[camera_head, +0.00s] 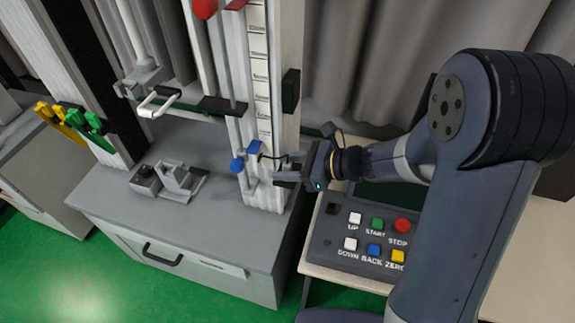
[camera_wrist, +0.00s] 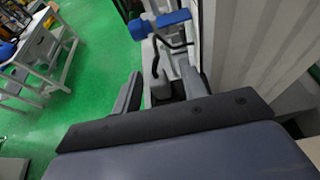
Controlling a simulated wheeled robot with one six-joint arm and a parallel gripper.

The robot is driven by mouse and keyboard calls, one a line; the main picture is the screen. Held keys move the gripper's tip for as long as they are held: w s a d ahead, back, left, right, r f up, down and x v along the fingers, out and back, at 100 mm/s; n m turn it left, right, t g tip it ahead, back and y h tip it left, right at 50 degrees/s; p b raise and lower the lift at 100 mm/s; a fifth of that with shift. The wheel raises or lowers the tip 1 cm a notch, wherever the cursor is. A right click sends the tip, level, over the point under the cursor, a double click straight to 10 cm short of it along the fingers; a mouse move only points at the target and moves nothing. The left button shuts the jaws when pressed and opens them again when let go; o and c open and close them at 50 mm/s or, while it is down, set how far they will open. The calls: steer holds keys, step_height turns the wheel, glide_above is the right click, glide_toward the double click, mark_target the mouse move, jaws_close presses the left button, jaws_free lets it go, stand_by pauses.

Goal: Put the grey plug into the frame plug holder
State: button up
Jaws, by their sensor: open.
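My gripper (camera_head: 283,171) is beside the lower part of the white tower frame (camera_head: 264,196), with its fingers pointing left at it. In the wrist view my gripper (camera_wrist: 161,90) is open, with one finger on each side of a grey plug (camera_wrist: 160,90). A black cable (camera_wrist: 155,58) rises from the plug. The plug is between the fingers; whether either finger touches it I cannot tell. A blue block (camera_head: 254,147) is on the frame just beyond the fingertips; it also shows in the wrist view (camera_wrist: 173,18). I cannot make out the frame plug holder for certain.
The tower stands on a grey cabinet (camera_head: 200,229). A metal fixture (camera_head: 172,180) sits on its top, left of the tower. A blue knob (camera_head: 237,166) is close to the gripper. A button panel (camera_head: 365,236) lies below my arm. Curtains hang behind.

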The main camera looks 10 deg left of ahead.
steer(key=shift+d, duration=0.1)
steer(key=v, duration=1)
steer(key=shift+d+b, duration=0.3)
steer(key=shift+b, duration=0.1)
steer(key=shift+r, duration=0.1)
steer(key=p+x, duration=0.1)
steer(key=x, duration=1)
steer(key=shift+r, duration=0.25)
steer(key=shift+d, duration=0.15)
